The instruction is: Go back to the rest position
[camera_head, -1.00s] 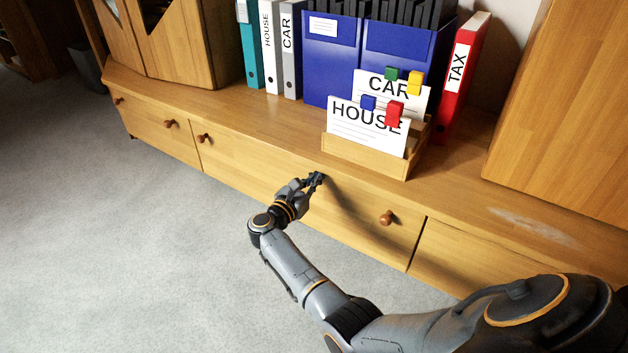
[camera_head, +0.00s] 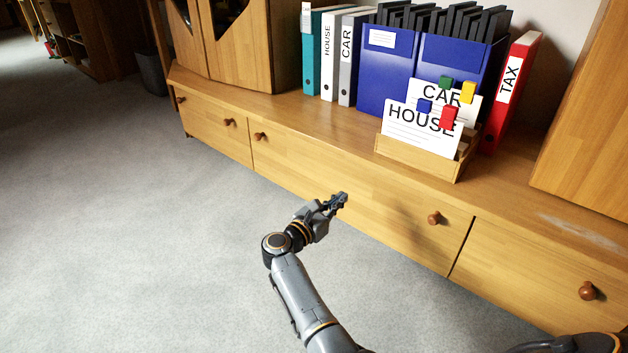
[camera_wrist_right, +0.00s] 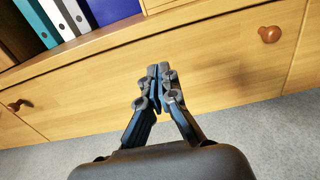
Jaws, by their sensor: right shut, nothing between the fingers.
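My right gripper (camera_head: 339,201) is in front of the wide drawer front (camera_head: 350,205) of the low wooden cabinet, over the grey carpet. In the right wrist view the gripper (camera_wrist_right: 158,75) has its fingertips together with nothing between them. The drawer front also fills the middle of that view (camera_wrist_right: 100,85), behind the fingers. The drawer looks closed, and no contact with the gripper can be made out. My left gripper is not in view.
The cabinet top carries a wooden card holder (camera_head: 420,158) with CAR and HOUSE cards, blue file boxes (camera_head: 388,72), several binders and a red TAX binder (camera_head: 512,90). Round knobs (camera_head: 434,218) stick out from the drawer fronts. Carpet (camera_head: 150,240) at left is clear.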

